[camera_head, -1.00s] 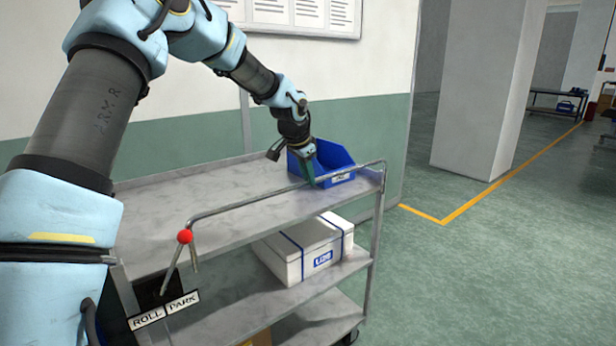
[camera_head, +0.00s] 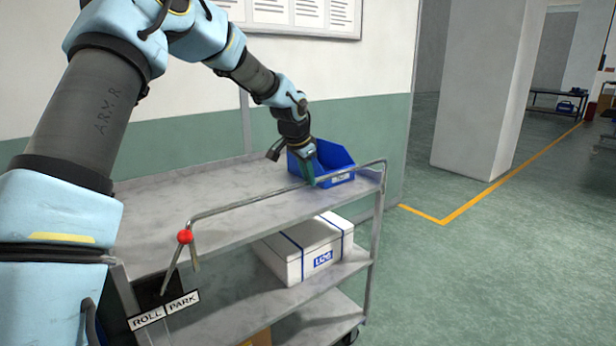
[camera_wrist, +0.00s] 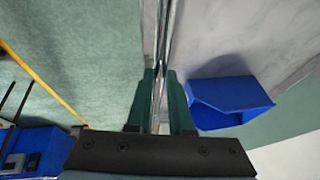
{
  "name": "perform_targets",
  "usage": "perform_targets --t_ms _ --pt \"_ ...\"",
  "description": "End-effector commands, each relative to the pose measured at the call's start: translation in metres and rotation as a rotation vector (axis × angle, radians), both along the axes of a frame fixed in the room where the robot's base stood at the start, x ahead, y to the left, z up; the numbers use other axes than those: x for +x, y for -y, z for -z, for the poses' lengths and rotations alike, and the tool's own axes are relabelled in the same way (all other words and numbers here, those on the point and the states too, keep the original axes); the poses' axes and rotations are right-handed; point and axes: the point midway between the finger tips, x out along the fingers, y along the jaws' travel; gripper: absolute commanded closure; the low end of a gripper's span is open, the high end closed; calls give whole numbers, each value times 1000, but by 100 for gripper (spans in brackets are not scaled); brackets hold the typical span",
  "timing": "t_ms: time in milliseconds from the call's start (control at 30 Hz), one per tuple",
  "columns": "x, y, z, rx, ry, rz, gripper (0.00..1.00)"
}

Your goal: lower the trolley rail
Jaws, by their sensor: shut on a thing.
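The grey metal trolley (camera_head: 160,193) stands in front of me, with its rail (camera_head: 245,206) running along the near side above the top shelf. The rail is up, its bar above the shelf's edge. My gripper (camera_head: 310,182) is shut on the rail near its right part, in front of the blue bin. In the wrist view the green fingers (camera_wrist: 160,85) lie on both sides of the rail (camera_wrist: 168,30). A lever with a red knob (camera_head: 185,237) stands at the trolley's left end, above a ROLL / PARK label (camera_head: 165,310).
A blue bin (camera_head: 334,158) sits on the top shelf close behind my gripper; it also shows in the wrist view (camera_wrist: 228,98). A white box with blue straps (camera_head: 318,250) sits on the middle shelf. The wall is behind the trolley. Open floor (camera_head: 480,270) lies to the right.

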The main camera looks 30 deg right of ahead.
Motion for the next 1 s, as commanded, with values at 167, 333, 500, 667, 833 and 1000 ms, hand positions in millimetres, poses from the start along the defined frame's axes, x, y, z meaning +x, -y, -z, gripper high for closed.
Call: perform_targets --t_ms 167,333,500,667,833,1000 --pt "0 0 0 0 0 0 100" --pt "-1 1 1 1 7 0 100" --pt "-6 2 4 6 36 1 100" --pt "-16 5 8 16 90 5 100" --pt "-28 7 13 31 168 5 100" --pt "-40 9 17 46 252 5 100"
